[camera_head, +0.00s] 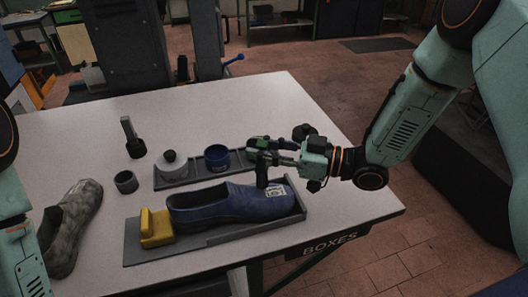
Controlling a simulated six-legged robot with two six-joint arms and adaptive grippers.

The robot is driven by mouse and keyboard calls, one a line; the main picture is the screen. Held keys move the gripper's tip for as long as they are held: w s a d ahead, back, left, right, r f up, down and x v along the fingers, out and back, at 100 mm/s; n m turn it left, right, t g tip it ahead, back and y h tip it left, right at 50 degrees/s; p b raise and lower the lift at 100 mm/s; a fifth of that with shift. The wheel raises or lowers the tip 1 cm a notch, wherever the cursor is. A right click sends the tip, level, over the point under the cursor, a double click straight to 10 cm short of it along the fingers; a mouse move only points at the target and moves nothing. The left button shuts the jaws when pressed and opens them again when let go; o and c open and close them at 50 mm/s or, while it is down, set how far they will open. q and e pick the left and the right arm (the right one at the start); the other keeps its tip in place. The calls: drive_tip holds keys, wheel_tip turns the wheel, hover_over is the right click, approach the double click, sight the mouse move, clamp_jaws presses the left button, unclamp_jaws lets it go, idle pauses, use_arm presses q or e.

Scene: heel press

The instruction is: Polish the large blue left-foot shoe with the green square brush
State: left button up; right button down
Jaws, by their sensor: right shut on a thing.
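The large blue shoe (215,205) lies on a grey holder (150,254), its heel at the left against a yellow block (157,228) and its toe to the right. A pale square mark shows on its upper near the toe. My right gripper (262,158) is shut over the toe end of the shoe. A small green patch of the brush (263,143) shows at its fingers; most of the brush is hidden. A dark part reaches down to the shoe's upper, and I cannot tell whether it touches. My left gripper is out of view.
A dark cup (125,181) and an upright dark-handled tool (132,139) stand left. A grey patterned shoe (75,222) lies far left. The table's back left is clear.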

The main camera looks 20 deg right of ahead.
drive_tip(key=shift+s+r+p, duration=0.1)
drive_tip(key=shift+s+p, duration=0.75)
drive_tip(key=shift+s, duration=0.75)
drive_tip(key=shift+w, duration=0.15)
drive_tip(key=shift+w+b, duration=0.7)
drive_tip(key=shift+w, duration=0.75)
drive_tip(key=shift+r+p, duration=3.1)
drive_tip(key=shift+r, duration=0.4)
drive_tip(key=shift+f, duration=0.15)
